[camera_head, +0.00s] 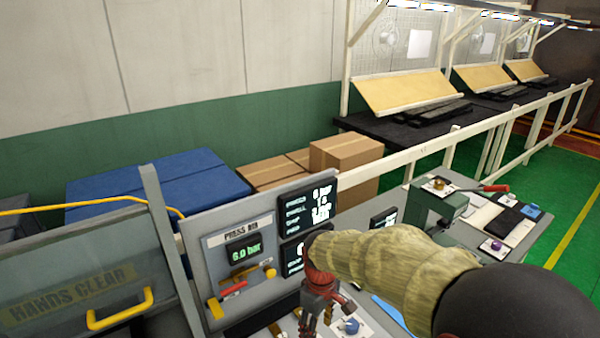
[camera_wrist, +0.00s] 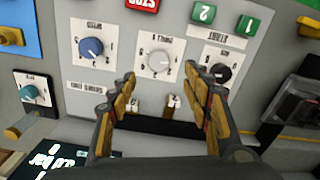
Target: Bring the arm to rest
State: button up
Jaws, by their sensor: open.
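My gripper (camera_head: 318,308) hangs at the end of my sleeved arm, in front of the grey press panel in the head view. In the wrist view my gripper (camera_wrist: 160,98) has its two padded fingers spread apart with nothing between them. Beyond the fingertips lies a grey control panel (camera_wrist: 120,70) with a blue knob (camera_wrist: 91,48), a white knob (camera_wrist: 159,62) and a black knob (camera_wrist: 221,72). I cannot tell exactly how far the fingers are from the panel.
A "PRESS AIR" panel (camera_head: 225,225) with a red lever (camera_head: 233,290) stands beside my gripper. A clear guard with a yellow handle (camera_head: 120,310) is at left. A green hand press (camera_head: 435,208) stands at right. Cardboard boxes (camera_head: 345,152) and a white rail (camera_head: 440,148) lie behind.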

jog(key=s+d+r+m+t+b, duration=0.2)
jog(key=s+d+r, duration=0.4)
jog(key=s, duration=0.3)
jog(key=s+d+r+m+t+b, duration=0.2)
jog(key=s+d+r+m+t, duration=0.1)
jog(key=s+d+r+m, duration=0.4)
jog(key=s+d, duration=0.1)
jog(key=s, duration=0.2)
jog(key=shift+s+r+m+t+b, duration=0.2)
jog(key=shift+m+t+b, duration=0.1)
jog(key=shift+t+b, duration=0.1)
jog(key=shift+c, duration=0.4)
